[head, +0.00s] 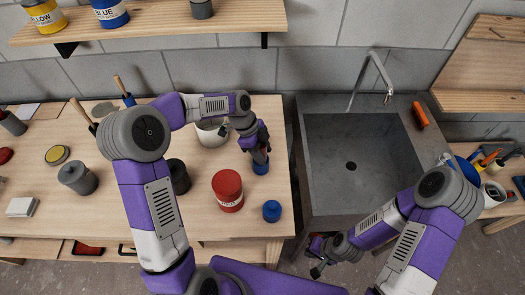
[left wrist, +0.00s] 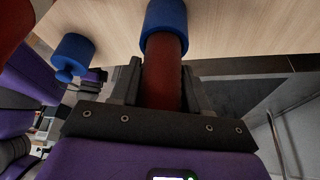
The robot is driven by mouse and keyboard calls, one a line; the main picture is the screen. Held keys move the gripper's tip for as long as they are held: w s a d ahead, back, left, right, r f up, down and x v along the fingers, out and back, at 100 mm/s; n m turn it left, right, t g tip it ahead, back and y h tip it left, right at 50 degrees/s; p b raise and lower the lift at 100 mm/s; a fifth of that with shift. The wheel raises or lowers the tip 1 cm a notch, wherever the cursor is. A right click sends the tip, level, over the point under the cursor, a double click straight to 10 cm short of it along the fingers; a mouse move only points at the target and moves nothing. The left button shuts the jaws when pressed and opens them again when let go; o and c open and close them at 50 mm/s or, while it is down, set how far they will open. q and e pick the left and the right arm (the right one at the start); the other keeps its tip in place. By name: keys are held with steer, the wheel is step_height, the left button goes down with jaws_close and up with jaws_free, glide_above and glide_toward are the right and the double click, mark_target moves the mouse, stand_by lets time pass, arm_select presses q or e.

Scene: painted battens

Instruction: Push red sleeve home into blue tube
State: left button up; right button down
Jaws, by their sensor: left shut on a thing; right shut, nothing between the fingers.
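The blue tube (head: 261,168) stands on the wooden bench near its right edge, directly under my left gripper (head: 258,154). In the left wrist view the red sleeve (left wrist: 164,75) lies between the fingers of my left gripper, which is shut on it. The sleeve's far end meets the blue tube (left wrist: 167,18) and appears to be inside its mouth; how deep I cannot tell. In the head view the gripper hides the sleeve. My right gripper (head: 317,266) is shut and empty, low in front of the sink.
A blue knobbed piece (head: 271,211) stands near the bench's front right corner, with a red can (head: 228,190) beside it. A white pot (head: 211,132) is behind my left forearm. The grey sink (head: 308,190) adjoins on the right.

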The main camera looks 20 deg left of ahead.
arm_select(q)
steer(key=shift+f+b, duration=0.4)
steer(key=shift+f, duration=0.2)
steer(key=o, duration=1.1)
steer(key=shift+r, duration=0.1)
steer(key=v, duration=0.7)
steer(key=shift+r+p, duration=0.25)
steer(key=shift+p, duration=0.2)
steer(key=shift+a, duration=0.1)
